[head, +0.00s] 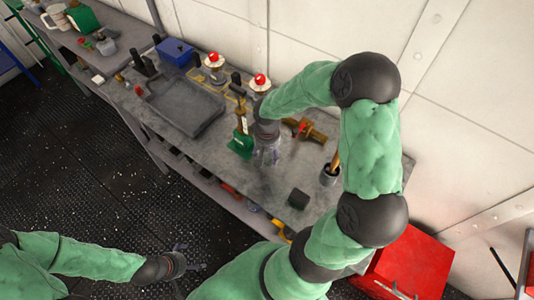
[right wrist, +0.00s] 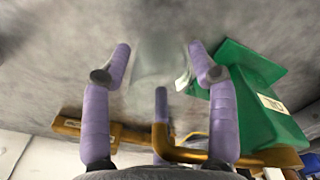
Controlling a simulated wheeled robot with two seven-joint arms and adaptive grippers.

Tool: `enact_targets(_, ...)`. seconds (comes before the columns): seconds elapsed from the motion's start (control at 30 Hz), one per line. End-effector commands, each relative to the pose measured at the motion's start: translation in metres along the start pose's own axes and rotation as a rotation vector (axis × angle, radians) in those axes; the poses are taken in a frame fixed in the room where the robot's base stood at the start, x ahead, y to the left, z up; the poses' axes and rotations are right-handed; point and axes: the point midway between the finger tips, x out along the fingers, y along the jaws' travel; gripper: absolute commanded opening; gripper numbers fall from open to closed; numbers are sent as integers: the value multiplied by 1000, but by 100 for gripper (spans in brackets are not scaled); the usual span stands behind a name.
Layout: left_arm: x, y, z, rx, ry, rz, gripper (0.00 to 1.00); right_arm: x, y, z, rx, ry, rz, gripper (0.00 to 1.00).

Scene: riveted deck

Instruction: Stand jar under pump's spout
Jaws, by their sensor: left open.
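The pump has a green base (head: 241,144) and a brass upright on the bench. Its green base (right wrist: 262,100) is at the right in the right wrist view, with a bent brass spout (right wrist: 200,156) reaching left. My right gripper (head: 267,155) is low over the bench, just right of the pump. Its purple fingers (right wrist: 158,65) sit on either side of a pale, see-through jar (right wrist: 155,72) and appear closed on it. The jar is faint and partly hidden; the exact gap to the spout is unclear. My left gripper (head: 187,264) is open and empty, away from the bench.
A brass fitting (head: 313,129) lies right of my right gripper. A dark cup (head: 329,175) and dark block (head: 298,199) stand further right. A grey tray (head: 185,107), blue box (head: 174,51) and red-topped items (head: 214,64) are left. A red cabinet (head: 415,265) stands beside the bench.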

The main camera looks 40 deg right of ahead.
Motion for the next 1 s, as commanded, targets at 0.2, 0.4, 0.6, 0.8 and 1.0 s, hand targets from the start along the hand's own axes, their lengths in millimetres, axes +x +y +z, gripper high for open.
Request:
enact_targets(0.2,0,0,0,0,0,0,99,-1,0,0,0,0,0,74)
enact_targets(0.4,-2,1,0,0,0,0,99,-2,0,0,0,0,0,74)
enact_targets(0.6,-9,3,0,0,0,0,99,-26,0,-2,0,6,0,74)
enact_targets(0.8,-18,6,1,0,0,0,99,-68,0,-1,0,5,0,74)
enact_targets(1.0,-25,9,1,0,0,0,99,-102,0,0,-1,3,0,74)
